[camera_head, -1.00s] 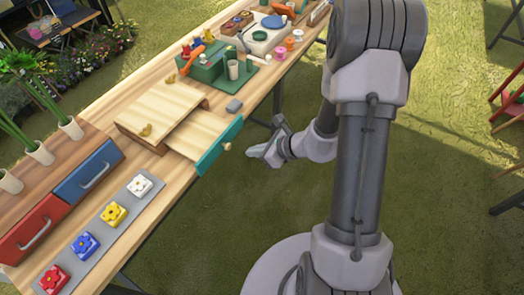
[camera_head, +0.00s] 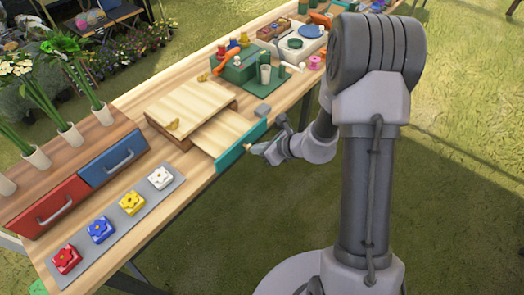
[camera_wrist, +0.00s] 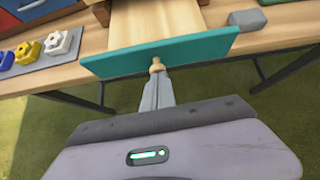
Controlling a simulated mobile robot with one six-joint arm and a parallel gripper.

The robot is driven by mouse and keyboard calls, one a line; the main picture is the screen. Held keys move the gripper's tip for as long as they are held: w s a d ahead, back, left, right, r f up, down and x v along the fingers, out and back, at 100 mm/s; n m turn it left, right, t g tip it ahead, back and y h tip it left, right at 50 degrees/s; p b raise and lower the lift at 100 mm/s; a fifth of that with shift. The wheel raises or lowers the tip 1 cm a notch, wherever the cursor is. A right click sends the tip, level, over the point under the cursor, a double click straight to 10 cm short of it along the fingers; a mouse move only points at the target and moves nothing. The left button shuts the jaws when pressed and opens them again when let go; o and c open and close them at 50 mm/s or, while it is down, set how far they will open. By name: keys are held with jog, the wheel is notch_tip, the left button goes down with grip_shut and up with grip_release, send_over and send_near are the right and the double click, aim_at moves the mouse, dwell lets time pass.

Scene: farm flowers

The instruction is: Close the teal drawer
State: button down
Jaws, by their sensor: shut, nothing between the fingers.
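The teal drawer (camera_head: 241,146) stands pulled out from the wooden box (camera_head: 190,106) on the long table, its pale inside showing behind the teal front. In the wrist view the teal front (camera_wrist: 200,50) spans the middle, with a small wooden knob (camera_wrist: 157,66) at its lower centre. My gripper (camera_wrist: 157,80) is shut and empty, its fingertips right at the knob; I cannot tell if they touch it. In the head view my gripper (camera_head: 256,149) is in front of the drawer, over the table's near edge, and hides most of the knob.
A grey block (camera_head: 262,111) lies on the table beside the drawer. Red (camera_head: 50,206) and blue (camera_head: 113,158) drawers and a grey strip with flower blocks (camera_head: 131,203) are at left. A green toolbox (camera_head: 239,66) stands farther back. Open grass lies at right.

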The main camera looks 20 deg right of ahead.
aim_at(219, 128)
jog(key=w+a, duration=0.2)
jog(key=w, duration=0.1)
jog(key=w+a, duration=0.3)
jog(key=w, duration=0.1)
jog(key=w+a, duration=0.3)
jog(key=w, duration=0.1)
jog(key=shift+w+a+p, duration=0.2)
jog(key=shift+p, duration=0.1)
jog(key=shift+r, duration=0.15)
jog(key=shift+w, duration=0.1)
